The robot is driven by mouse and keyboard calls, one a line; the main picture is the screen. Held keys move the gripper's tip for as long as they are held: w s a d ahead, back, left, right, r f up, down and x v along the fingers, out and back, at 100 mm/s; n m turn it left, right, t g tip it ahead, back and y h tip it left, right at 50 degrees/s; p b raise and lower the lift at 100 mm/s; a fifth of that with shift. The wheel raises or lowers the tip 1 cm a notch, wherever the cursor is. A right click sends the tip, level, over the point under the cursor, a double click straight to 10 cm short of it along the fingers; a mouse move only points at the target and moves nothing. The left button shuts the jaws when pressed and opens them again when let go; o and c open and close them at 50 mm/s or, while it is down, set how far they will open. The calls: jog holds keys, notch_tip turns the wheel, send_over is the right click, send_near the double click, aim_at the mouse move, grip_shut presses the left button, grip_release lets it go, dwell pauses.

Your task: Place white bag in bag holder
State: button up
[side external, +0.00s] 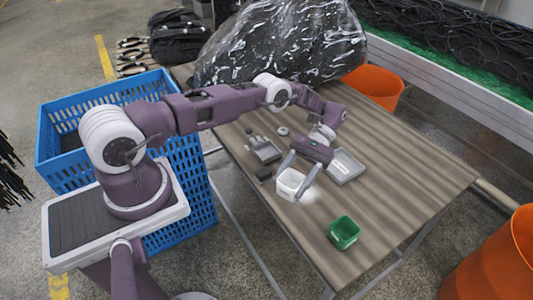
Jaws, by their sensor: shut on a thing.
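A white, box-shaped, open-topped thing (289,184), likely the white bag, is near the middle of the table. My gripper (295,177) points down at it, with one finger on its far left side and one on its right side. The gripper is shut on it. I cannot tell whether its bottom touches the table. No thing is clearly recognisable as the bag holder; a light grey shallow tray (346,167) lies just to the right of my gripper and looks empty.
A green open container (343,233) stands nearer the table's front corner. A small grey tray (265,151) and small dark block (264,174) lie left. A big dark plastic-wrapped bundle (285,45) fills the table's back. The right part of the wooden table (415,180) is clear.

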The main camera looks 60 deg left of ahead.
jog(key=shift+s+a+f+m+g+y, duration=0.1)
jog(key=shift+s+a+m+g+y, duration=0.15)
jog(key=shift+s+m+y, duration=0.3)
jog(key=shift+s+a+m+g+y, duration=0.25)
jog(key=shift+s+a+m+y, duration=0.2)
jog(key=shift+s+m+y, duration=0.15)
jog(key=s+a+m+y, duration=0.3)
jog(key=a+m+y, duration=0.3)
jog(key=y, duration=0.1)
notch_tip(320, 180, up, 10)
jog(key=m+t+y, duration=0.9)
jog(key=m+t, duration=0.5)
send_over(266, 153)
jog(key=shift+g, duration=0.3)
notch_tip(266, 153, down, 15)
jog(key=shift+r, duration=0.1)
jog(key=o, duration=1.4)
jog(key=shift+o, duration=0.2)
